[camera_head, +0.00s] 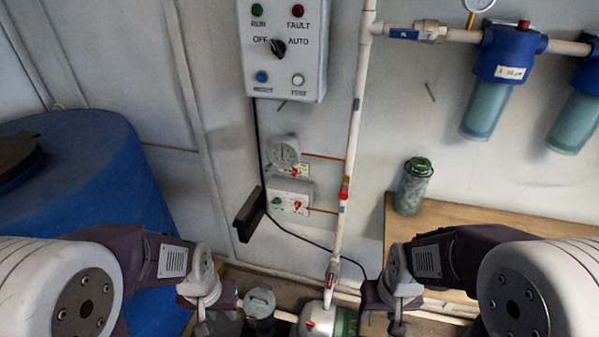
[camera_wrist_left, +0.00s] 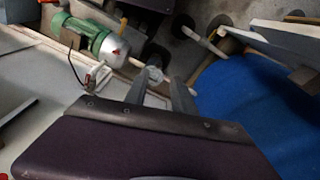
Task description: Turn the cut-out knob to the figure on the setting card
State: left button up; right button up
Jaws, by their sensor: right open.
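A small grey box (camera_head: 290,190) is on the wall left of the white pipe. Its face has a green knob (camera_head: 277,201) at left and a red-marked knob (camera_head: 298,206) at right; which is the cut-out knob, and its figures, are too small to tell. A round gauge (camera_head: 284,151) is above it. A small pale card (camera_head: 301,170) with a red mark, perhaps the setting card, lies between them; its figure is unreadable. My left gripper (camera_wrist_left: 160,95) is open and empty, low and away from the box. My right gripper (camera_head: 397,328) is open, low and right of the pipe.
A control panel (camera_head: 282,50) hangs above. A dark bracket (camera_head: 249,214) projects left of the box. The white pipe (camera_head: 352,135) runs down to a green pump (camera_head: 345,324). A blue tank (camera_head: 90,185) stands left, a wooden bench (camera_head: 480,222) with a green-capped jar (camera_head: 413,187) right.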

pick_arm(q)
jog(key=w+d+r+t+b, duration=0.1)
jog(key=w+r+t+b, duration=0.25)
jog(key=w, duration=0.55)
jog(key=w+d+r+m+t+h+b, duration=0.1)
jog(key=w+r+t+b, duration=0.15)
jog(key=w+t, duration=0.45)
jog(key=w+d+r+t+b, duration=0.1)
jog(key=w+r+t+b, duration=0.2)
jog(key=w, duration=0.8)
jog(key=w+d+f+t+h+b, duration=0.1)
jog(key=w+d+f+t+b, duration=0.25)
jog(key=b, duration=0.45)
jog(key=m+h+b, duration=0.2)
jog(key=b, duration=1.1)
send_near(297, 206)
jog(key=shift+g, duration=0.4)
jog(key=x, duration=0.7)
jog(key=shift+w+a+r+b, duration=0.15)
jog(key=shift+w+r+b, duration=0.1)
jog(key=shift+b, duration=0.1)
jog(key=shift+w+r, duration=0.15)
jog(key=shift+w, duration=0.25)
grip_shut()
